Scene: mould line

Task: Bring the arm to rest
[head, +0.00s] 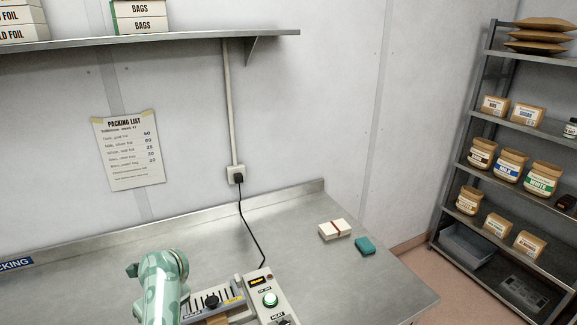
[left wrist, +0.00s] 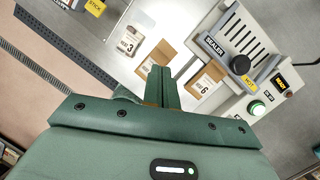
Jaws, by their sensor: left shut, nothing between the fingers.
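My left gripper (left wrist: 160,74) shows in the left wrist view with its two green fingers together and nothing between them. It is over the steel table, with kraft packets just beyond the fingertips in the picture. I cannot tell its height above the table. In the head view a green and pale mottled part of my arm rises at the bottom, left of the sealer; no fingertips show there. My right gripper is in neither view.
The sealer (head: 268,297) with a lit green button stands right of my arm, its black cord running to the wall socket. Packets labelled 3 (left wrist: 129,42) and 6 (left wrist: 204,80) lie near the gripper. A white box (head: 334,230) and teal block (head: 365,246) lie farther right.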

